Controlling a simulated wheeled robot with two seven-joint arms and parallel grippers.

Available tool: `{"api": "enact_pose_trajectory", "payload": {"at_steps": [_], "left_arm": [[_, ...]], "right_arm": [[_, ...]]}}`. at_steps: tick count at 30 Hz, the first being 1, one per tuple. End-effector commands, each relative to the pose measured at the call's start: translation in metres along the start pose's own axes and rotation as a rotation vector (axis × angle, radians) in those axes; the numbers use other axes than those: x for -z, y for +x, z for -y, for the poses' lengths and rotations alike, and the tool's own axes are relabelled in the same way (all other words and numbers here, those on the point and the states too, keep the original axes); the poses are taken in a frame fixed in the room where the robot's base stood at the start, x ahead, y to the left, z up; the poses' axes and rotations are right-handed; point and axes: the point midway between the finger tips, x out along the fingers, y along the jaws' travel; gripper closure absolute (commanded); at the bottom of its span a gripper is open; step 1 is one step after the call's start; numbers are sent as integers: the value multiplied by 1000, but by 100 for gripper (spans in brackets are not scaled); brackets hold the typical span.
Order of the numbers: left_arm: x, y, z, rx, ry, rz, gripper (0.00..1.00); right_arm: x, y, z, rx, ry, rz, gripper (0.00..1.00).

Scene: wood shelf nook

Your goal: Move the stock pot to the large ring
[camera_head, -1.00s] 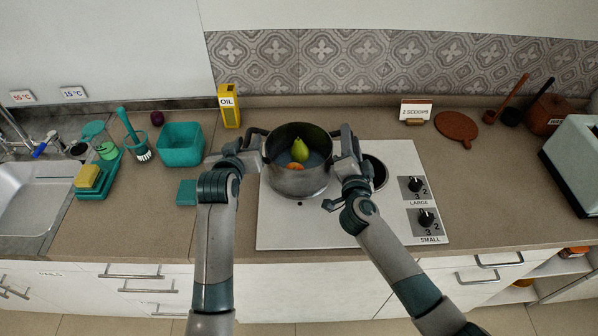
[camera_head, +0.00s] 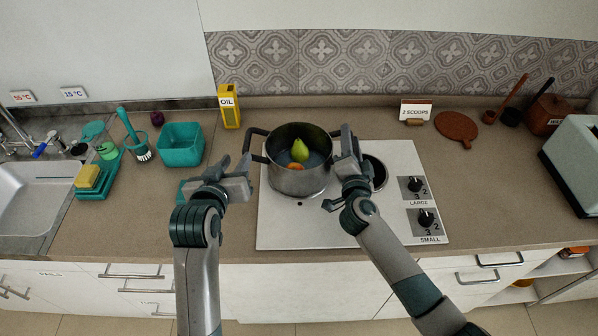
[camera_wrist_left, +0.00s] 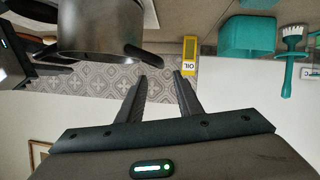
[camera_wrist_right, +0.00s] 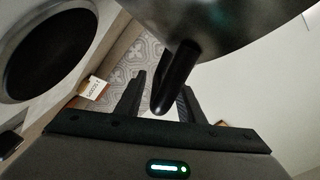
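The grey stock pot (camera_head: 300,180) stands upright on the left part of the white cooktop (camera_head: 285,230), with a green pear (camera_head: 299,150) and an orange item (camera_head: 295,166) inside. A dark ring (camera_head: 378,172) shows right of it, partly behind my right gripper; whether it is the large one I cannot tell. What lies under the pot is hidden. My left gripper (camera_head: 245,172) is open and empty, left of the pot and apart from its left handle (camera_head: 255,145). My right gripper (camera_head: 347,145) is open at the right handle (camera_wrist_right: 178,80), which lies between its fingers.
Knobs labelled LARGE (camera_head: 416,184) and SMALL (camera_head: 426,217) are on the cooktop's right side. A yellow oil box (camera_head: 230,106) and a teal bin (camera_head: 181,145) stand to the left. A small sign (camera_head: 416,111) and a brown board (camera_head: 456,128) are at the back right.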

Motion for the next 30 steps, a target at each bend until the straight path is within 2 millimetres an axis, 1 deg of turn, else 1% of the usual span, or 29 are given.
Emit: {"api": "enact_pose_trajectory", "payload": {"at_steps": [11,17,23,30], "left_arm": [[0,-1,0,0,0,-1,68],[0,-1,0,0,0,-1,68],[0,0,0,0,0,-1,68],[0,0,0,0,0,-1,68]], "right_arm": [[0,0,0,0,0,0,65],[0,-10,0,0,-1,1,65],[-1,-36,-1,-1,0,2,65],[-1,-79,-1,-1,0,2,65]]}}
